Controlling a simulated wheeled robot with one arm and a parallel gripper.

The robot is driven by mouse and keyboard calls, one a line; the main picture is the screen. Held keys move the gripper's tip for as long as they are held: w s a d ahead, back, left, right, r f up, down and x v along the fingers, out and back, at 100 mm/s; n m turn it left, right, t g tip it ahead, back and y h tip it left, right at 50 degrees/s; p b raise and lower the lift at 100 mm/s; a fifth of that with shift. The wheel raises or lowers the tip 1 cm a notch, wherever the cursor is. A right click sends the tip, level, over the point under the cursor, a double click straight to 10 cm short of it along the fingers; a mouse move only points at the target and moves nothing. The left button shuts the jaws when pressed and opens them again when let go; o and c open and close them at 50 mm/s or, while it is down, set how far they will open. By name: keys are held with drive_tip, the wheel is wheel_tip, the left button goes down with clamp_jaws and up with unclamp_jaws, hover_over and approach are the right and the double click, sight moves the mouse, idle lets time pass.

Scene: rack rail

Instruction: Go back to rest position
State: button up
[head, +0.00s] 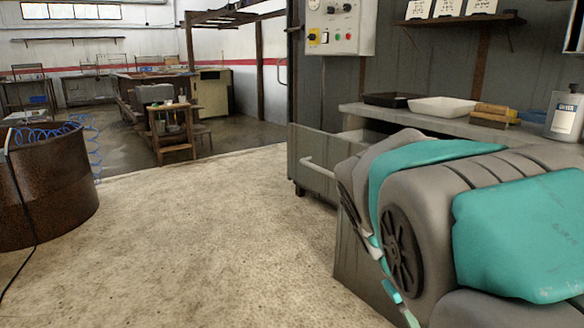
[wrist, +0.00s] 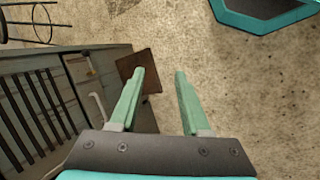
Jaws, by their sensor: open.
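My gripper (wrist: 160,72) shows in the wrist view with its two green fingers spread apart. The fingers point away from the camera over the floor. A small brown square piece (wrist: 142,72) shows partly behind the left finger. In the head view, my grey and teal arm fills the lower right and hides part of the cabinet behind it. I cannot make out the fingertips there.
A grey cabinet (head: 312,158) with a pale bar handle stands under the workbench (head: 360,112). A black tray (head: 388,100), a white tray (head: 440,108) and a bottle (head: 566,118) sit on top. A rusty drum (head: 45,190) stands left. The concrete floor (head: 190,230) between is clear.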

drive_tip(key=s+a+f+m+y, duration=0.1)
drive_tip(key=s+a+f, duration=0.3)
drive_tip(key=s, duration=0.4)
drive_tip(key=s+a+f+m+g+y+p, duration=0.1)
drive_tip(key=s+a+f+y, duration=0.3)
drive_tip(key=s, duration=0.5)
drive_tip(key=shift+s, duration=0.15)
